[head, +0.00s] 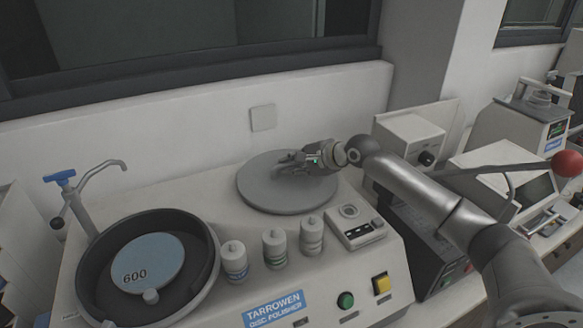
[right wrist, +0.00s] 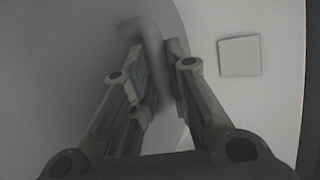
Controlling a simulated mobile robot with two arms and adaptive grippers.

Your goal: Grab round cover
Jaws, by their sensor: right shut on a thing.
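The round cover (head: 270,200) is a flat grey disc on the back right of the disc polisher's top. My right gripper (head: 288,163) is over its middle, reaching in from the right. In the right wrist view the cover's grey surface (right wrist: 60,70) fills the left and middle. There the gripper's fingers (right wrist: 160,70) are closed around the cover's raised grey handle (right wrist: 148,30). The fingers hide part of the handle. I cannot tell whether the cover is lifted off the machine. My left gripper is not in view.
A black bowl (head: 205,250) with a blue 600 disc (head: 150,255) is at the left, beside a tap (head: 100,175). Several bottles (head: 274,248) and a small control box (head: 355,226) stand before the cover. Behind is the wall; other machines (head: 408,140) are at the right.

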